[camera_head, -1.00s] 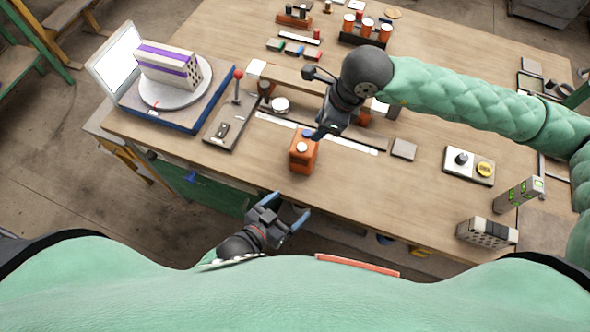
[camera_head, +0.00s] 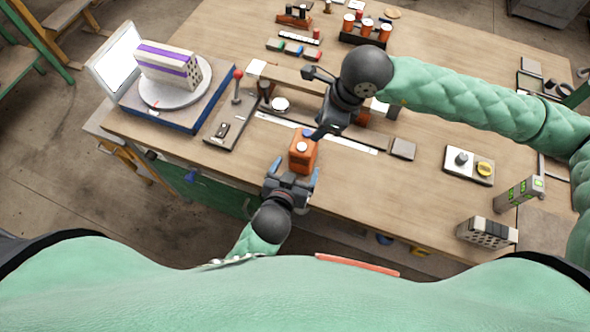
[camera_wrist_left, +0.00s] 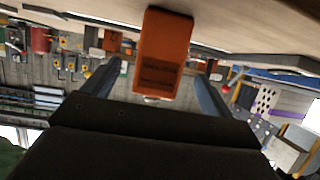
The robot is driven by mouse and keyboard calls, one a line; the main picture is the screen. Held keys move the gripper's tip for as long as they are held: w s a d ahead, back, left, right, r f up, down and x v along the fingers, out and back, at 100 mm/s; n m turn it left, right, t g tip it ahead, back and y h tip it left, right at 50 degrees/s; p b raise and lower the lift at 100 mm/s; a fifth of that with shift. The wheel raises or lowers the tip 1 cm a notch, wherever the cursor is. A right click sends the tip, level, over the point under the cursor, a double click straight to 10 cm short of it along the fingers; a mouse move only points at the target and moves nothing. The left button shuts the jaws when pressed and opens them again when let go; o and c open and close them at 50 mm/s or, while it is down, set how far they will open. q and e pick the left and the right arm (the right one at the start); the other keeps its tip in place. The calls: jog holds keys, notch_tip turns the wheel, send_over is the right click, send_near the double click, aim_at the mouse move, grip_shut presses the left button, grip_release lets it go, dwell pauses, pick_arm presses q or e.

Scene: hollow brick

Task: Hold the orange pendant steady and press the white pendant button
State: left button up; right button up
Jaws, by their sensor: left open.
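The orange pendant (camera_head: 303,162) is a small box near the table's front edge, with the white button (camera_head: 302,147) on its top face. My left gripper (camera_head: 292,172) is at its near side, open. In the left wrist view the pendant (camera_wrist_left: 163,50) shows between the two spread fingers (camera_wrist_left: 157,84), with a gap on each side. My right gripper (camera_head: 316,134) is pointed down just beyond and right of the pendant, its tip close to the white button. I cannot tell whether it touches, or whether its fingers are open.
A turntable (camera_head: 150,96) carrying a hollow brick (camera_head: 165,64) stands at left, with a red-knobbed lever (camera_head: 238,86) beside it. A panel with a yellow button (camera_head: 484,169) lies at right.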

pick_arm(q)
jog(key=shift+x, duration=3.65)
jog(key=c, duration=1.3)
pick_arm(e)
jog(key=shift+c, duration=0.5)
grip_shut()
